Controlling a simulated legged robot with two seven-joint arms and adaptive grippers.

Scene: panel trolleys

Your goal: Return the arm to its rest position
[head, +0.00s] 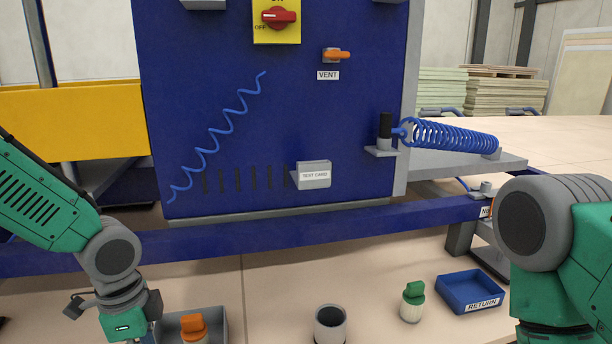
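My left arm (45,205) comes in from the left and bends down at a grey joint. Its wrist end (124,322) hangs at the bottom edge, just left of a grey tray. The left fingers are cut off by the frame, so their opening does not show. My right arm (565,260) fills the lower right corner with a grey joint and green links. The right gripper is outside the picture.
A blue panel (350,120) on a trolley stands ahead, with a red switch (279,16), orange vent lever (338,55) and coiled blue hose (450,136). Below are a grey tray (220,325) with an orange-capped item (194,328), grey cup (330,324), green-capped item (412,301) and blue RETURN tray (468,290).

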